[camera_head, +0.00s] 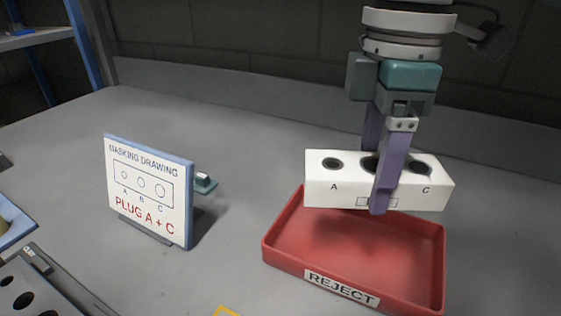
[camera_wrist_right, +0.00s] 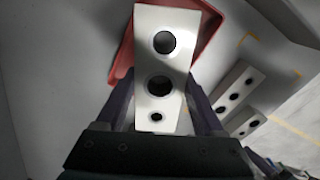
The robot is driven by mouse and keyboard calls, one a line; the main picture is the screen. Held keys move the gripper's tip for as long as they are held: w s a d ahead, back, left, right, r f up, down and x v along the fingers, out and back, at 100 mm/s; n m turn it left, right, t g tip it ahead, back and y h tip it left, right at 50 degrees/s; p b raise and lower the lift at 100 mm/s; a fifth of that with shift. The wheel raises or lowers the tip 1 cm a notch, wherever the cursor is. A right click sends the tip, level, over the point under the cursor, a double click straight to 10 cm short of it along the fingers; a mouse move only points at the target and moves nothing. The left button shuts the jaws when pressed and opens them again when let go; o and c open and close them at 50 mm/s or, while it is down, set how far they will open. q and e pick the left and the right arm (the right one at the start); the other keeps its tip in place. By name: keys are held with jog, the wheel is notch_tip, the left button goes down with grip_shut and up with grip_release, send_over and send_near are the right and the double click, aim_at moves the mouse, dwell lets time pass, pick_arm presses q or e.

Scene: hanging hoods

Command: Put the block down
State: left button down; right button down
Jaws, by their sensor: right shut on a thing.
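The block is held level above the back part of a red tray (camera_head: 285,262) labelled REJECT. The wrist view shows the block (camera_wrist_right: 168,20) between the fingers, with the tray (camera_wrist_right: 122,60) beneath it. The tray floor that I can see is empty. My left gripper is not in view.
A dark plate with holes (camera_head: 30,292) is at lower left. The grey bench between sign and tray is clear.

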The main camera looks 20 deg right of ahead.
aim_at(353, 252)
notch_tip(353, 252, down, 10)
jog(key=shift+f+b, duration=0.25)
jog(key=shift+b, duration=0.7)
jog(key=shift+w+f, duration=0.1)
jog(key=shift+f, duration=0.05)
jog(key=shift+f, duration=0.1)
grip_release()
jog(key=shift+f, duration=0.1)
notch_tip(353, 252, up, 11)
jog(key=shift+p, duration=1.1)
jog(key=shift+r, duration=0.7)
